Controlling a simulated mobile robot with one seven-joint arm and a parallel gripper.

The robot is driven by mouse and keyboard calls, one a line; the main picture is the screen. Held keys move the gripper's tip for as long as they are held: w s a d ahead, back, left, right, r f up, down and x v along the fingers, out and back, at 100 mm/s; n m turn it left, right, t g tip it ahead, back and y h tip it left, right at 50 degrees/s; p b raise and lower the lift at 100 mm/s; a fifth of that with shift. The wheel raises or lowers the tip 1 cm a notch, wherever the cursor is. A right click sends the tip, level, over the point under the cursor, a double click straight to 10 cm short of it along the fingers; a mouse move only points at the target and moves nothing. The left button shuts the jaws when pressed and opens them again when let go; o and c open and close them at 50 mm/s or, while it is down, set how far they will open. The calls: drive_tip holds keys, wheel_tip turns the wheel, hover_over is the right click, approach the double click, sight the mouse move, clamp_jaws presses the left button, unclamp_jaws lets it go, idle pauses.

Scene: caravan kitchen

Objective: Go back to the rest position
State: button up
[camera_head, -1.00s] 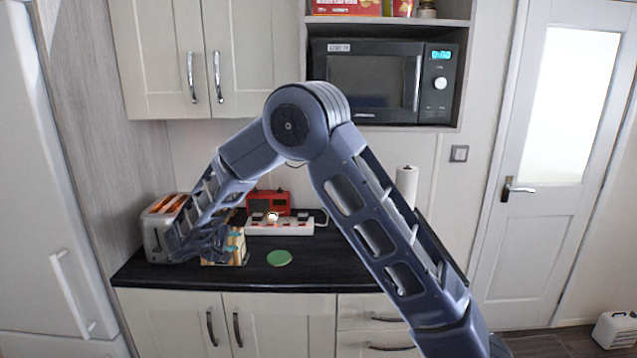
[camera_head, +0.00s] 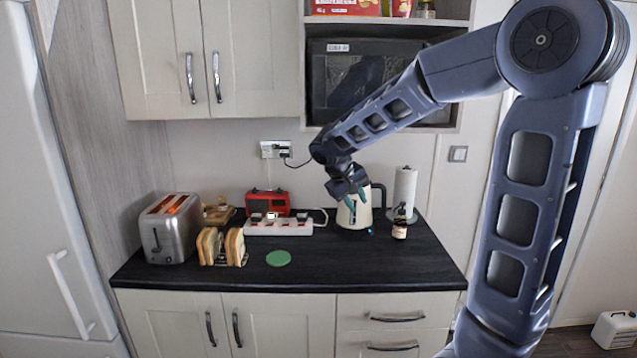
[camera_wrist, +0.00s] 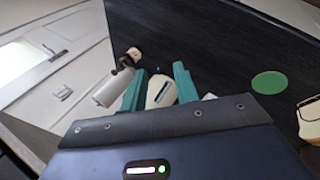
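My gripper (camera_head: 357,203) hangs in the air in front of the cream kettle (camera_head: 352,217) at the right part of the dark counter. Its two teal fingers are apart with nothing held between them. In the wrist view my gripper (camera_wrist: 158,88) is open, and the kettle (camera_wrist: 160,93) shows between and beyond the fingers. I cannot tell whether a finger touches the kettle. My arm bends high at the right and reaches in over the counter.
A toaster (camera_head: 168,232), bread slices in a rack (camera_head: 222,247), a red radio (camera_head: 268,203), a power strip (camera_head: 278,227) and a green disc (camera_head: 278,258) are on the counter. A small bottle (camera_head: 400,226) and paper roll (camera_head: 404,188) stand right. The front right counter is clear.

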drive_tip(key=s+d+r+m+y, duration=0.2)
drive_tip(key=s+d+m+y, duration=0.3)
drive_tip(key=s+d, duration=1.2)
drive_tip(key=s, duration=0.3)
drive_tip(key=shift+s+t, duration=0.4)
